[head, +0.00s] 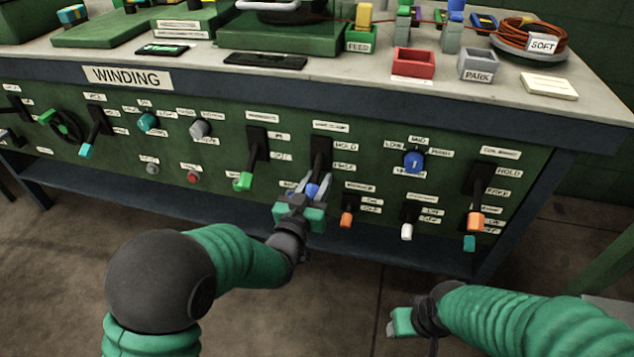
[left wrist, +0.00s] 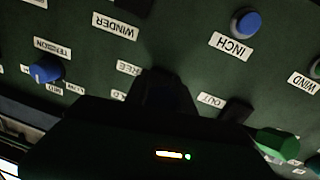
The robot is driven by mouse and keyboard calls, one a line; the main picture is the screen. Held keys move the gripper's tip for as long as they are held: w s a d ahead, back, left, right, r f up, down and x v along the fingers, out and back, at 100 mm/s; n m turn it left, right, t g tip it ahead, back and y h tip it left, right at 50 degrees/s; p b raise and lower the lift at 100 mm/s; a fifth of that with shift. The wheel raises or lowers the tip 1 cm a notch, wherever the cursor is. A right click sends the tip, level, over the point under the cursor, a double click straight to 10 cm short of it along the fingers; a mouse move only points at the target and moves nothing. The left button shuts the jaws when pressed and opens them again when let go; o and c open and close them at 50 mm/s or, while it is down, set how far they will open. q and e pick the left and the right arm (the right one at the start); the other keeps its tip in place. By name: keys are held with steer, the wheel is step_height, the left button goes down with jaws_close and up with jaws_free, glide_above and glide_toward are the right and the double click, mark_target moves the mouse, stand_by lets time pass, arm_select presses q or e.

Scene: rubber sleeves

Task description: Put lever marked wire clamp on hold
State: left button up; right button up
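The wire clamp lever (head: 319,160) is on the front panel under a small white label, with HOLD (head: 346,145) beside the upper part of its slot and a lower label that reads FREE (left wrist: 128,68) in the left wrist view. The lever points down, toward the lower label. Its blue handle (head: 312,190) is between the fingers of my left gripper (head: 314,184), which look spread with some space around the handle; contact is unclear. In the left wrist view my gripper's dark body hides the handle. My right gripper (head: 400,322) is low in front of the bench, away from the panel.
A green-handled lever (head: 244,181) is close on the left and an orange-tipped switch (head: 347,218) on the right. A blue INCH button (left wrist: 245,20) is near my left gripper. A blue selector knob (head: 413,161) and orange-handled lever (head: 476,219) are further right.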

arm_select(q)
jaws_close()
stand_by(1.0)
